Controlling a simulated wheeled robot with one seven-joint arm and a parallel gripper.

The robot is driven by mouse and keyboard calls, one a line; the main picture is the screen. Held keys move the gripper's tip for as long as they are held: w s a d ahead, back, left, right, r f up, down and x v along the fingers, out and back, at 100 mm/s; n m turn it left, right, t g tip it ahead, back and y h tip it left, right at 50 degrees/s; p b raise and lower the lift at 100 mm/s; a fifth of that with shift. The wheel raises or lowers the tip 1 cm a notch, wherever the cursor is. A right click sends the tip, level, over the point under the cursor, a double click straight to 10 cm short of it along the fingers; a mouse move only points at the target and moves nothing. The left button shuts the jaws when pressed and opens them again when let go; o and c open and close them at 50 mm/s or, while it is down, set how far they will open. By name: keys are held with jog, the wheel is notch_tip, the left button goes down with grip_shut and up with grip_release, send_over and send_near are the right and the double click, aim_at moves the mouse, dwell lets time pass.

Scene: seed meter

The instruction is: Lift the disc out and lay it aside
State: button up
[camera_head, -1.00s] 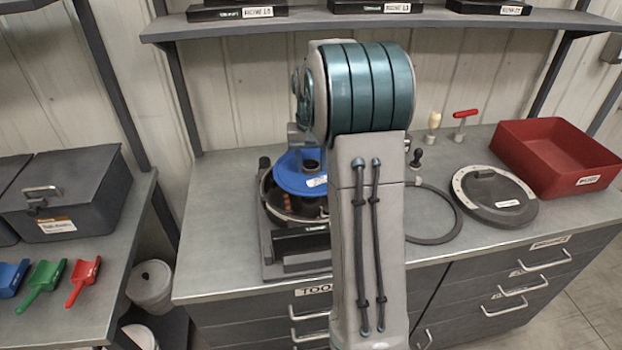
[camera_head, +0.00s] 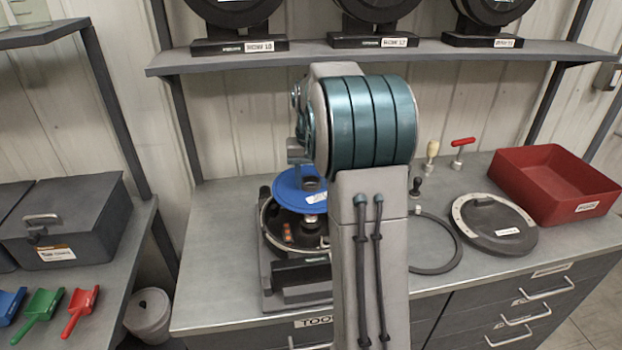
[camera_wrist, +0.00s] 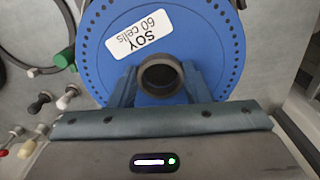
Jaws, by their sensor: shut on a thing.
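The blue disc (camera_head: 290,188) has a white label and a dark hub in its middle. In the head view it hangs above the seed meter housing (camera_head: 268,250), with a gap showing between them. In the wrist view the disc (camera_wrist: 215,50) fills the upper middle, a ring of small holes runs along its rim, and its label reads "SOY 60 cells". My gripper (camera_wrist: 160,80) is shut on the disc's dark central hub, one blue finger on each side. In the head view my arm hides the fingers and the right part of the housing.
On the bench (camera_head: 215,270), a black ring (camera_head: 455,262) and a round dark cover (camera_head: 495,245) lie right of the housing, near a red bin (camera_head: 550,205). Small-handled tools (camera_head: 432,152) stand behind. A shelf (camera_head: 400,55) with displayed discs hangs above. The bench left of the housing is clear.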

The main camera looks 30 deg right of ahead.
jog(key=shift+r+p, duration=2.05)
jog(key=shift+r, duration=0.7)
